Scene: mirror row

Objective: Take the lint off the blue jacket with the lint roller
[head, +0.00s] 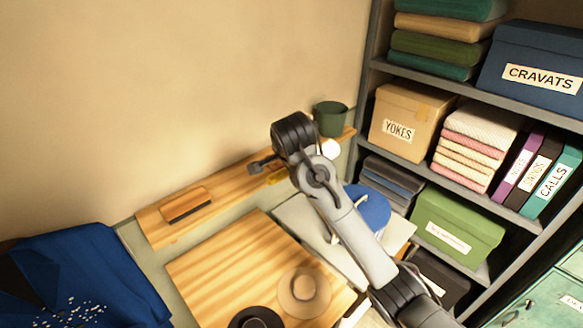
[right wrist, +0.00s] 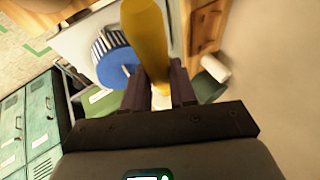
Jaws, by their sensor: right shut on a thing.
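The blue jacket (head: 75,275) lies at the lower left of the head view, with many white lint flecks on it, partly cut off by the frame. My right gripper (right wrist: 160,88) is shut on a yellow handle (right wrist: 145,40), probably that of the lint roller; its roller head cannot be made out. In the head view a bit of yellow (head: 277,178) shows under my right gripper (head: 262,167), over the wooden ledge, well to the right of the jacket. My left gripper is not in view.
A dark green pot (head: 331,119) and a white roll (head: 330,150) stand at the ledge's right end. A brown brush-like block (head: 186,204) lies on the ledge (head: 158,232). Two hats (head: 304,291) lie on the wooden board. A round blue thing (head: 372,210) is right of it. Shelves stand at right.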

